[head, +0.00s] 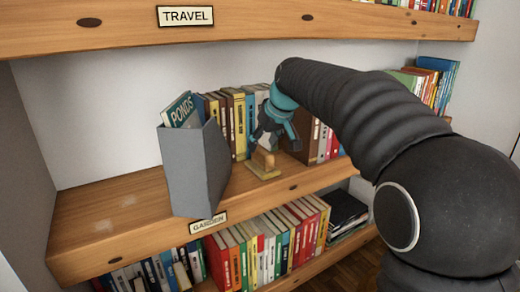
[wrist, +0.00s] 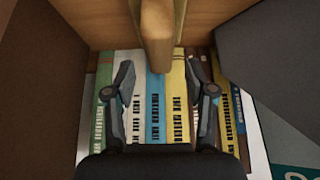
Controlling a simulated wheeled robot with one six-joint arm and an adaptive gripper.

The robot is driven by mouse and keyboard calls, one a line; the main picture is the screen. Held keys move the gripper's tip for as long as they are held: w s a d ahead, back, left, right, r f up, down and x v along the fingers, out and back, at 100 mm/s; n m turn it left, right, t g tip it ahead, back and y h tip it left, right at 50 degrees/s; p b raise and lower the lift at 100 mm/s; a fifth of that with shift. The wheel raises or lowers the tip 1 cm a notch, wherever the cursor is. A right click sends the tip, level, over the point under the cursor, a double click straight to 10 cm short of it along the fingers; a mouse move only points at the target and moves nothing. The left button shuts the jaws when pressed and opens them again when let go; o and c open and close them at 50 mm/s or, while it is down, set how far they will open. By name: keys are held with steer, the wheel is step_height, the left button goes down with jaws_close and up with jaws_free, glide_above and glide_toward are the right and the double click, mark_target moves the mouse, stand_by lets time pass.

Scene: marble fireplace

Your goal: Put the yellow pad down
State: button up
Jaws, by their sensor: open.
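The yellow pad (head: 263,174) is a flat yellow base with a wooden block-like grip on top. It rests on the middle shelf in front of the row of books. In the wrist view its wooden grip (wrist: 157,38) stands at the top centre, with a yellowish strip beside it. My gripper (head: 268,141) is just above and behind the pad's grip. In the wrist view my gripper (wrist: 161,66) has its fingers spread, one on each side of the grip's end, with gaps showing on both sides. Nothing is held.
A grey book holder (head: 195,168) with a green "PONDS" book (head: 182,109) stands left of the pad. Upright books (head: 232,124) line the shelf behind. The left end of the middle shelf (head: 105,208) is bare. A "TRAVEL" shelf (head: 250,30) runs above.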

steer(key=v, duration=0.7)
steer(key=s+d+f+m+h, duration=0.1)
steer(key=s+d+f+m, duration=0.15)
steer(key=s+d, duration=0.45)
steer(key=s+d+f+m+h, duration=0.1)
steer(key=s+d+f, duration=0.25)
steer(key=s, duration=0.75)
steer(key=s+d+f+m, duration=0.1)
steer(key=s+d+f, duration=0.1)
steer(key=s+f, duration=0.4)
steer(key=s+d+f+m+h, duration=0.1)
steer(key=s+d+f+m, duration=0.1)
steer(key=s+f, duration=0.3)
steer(key=s+d, duration=0.1)
steer(key=s, duration=0.2)
steer(key=shift+s+d+f+h+p, duration=0.25)
steer(key=shift+s+f+h+p, duration=0.05)
steer(key=shift+s+f, duration=0.1)
step_height(320, 180, up, 3)
steer(key=p, duration=0.2)
steer(key=shift+f+p, duration=0.15)
steer(key=shift+p, duration=0.2)
